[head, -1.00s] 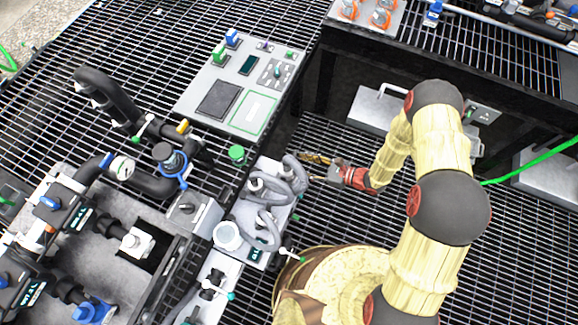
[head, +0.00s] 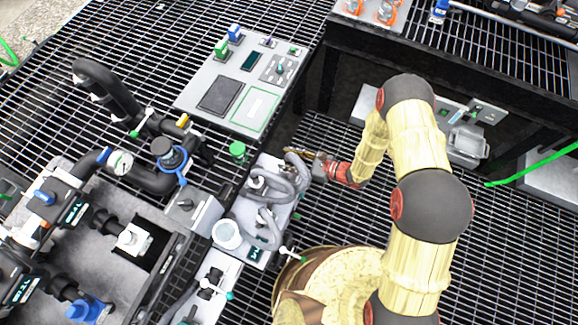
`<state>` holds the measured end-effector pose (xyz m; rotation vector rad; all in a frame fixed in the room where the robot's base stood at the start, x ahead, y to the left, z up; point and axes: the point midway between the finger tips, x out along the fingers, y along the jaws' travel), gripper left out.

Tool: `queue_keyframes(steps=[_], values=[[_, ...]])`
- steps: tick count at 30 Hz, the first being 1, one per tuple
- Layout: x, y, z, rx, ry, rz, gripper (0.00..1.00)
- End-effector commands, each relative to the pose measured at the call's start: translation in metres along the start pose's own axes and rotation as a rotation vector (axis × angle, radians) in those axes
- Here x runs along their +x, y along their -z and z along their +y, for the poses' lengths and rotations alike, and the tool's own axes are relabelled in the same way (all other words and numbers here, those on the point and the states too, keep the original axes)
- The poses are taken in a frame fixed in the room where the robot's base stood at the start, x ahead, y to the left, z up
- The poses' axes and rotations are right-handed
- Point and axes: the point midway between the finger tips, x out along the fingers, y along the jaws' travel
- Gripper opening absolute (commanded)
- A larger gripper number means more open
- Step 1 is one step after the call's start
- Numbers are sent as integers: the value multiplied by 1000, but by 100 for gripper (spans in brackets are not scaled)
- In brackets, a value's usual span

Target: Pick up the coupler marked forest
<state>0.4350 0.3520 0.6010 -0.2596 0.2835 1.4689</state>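No marking that reads "forest" is legible at this size, so I cannot tell which part is the coupler. Green parts in the head view are a small green fitting (head: 221,48) standing on the grey panel and a round green cap (head: 237,149) on the grating. A blue fitting (head: 234,34) stands beside the green one.
Grey looped hoses (head: 272,186) lie close beside my gripper. The grey panel (head: 189,101) with a screen and a green-outlined square lies up and left. Black pipework with a gauge (head: 121,164) fills the left. A dark bench edge (head: 440,55) runs across the upper right.

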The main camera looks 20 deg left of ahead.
Motion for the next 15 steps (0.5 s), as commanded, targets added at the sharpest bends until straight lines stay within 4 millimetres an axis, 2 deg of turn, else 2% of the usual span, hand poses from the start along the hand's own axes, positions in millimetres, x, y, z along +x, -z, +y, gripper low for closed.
queue_keyframes(steps=[15], values=[[0,0,0,0,0,0,10]])
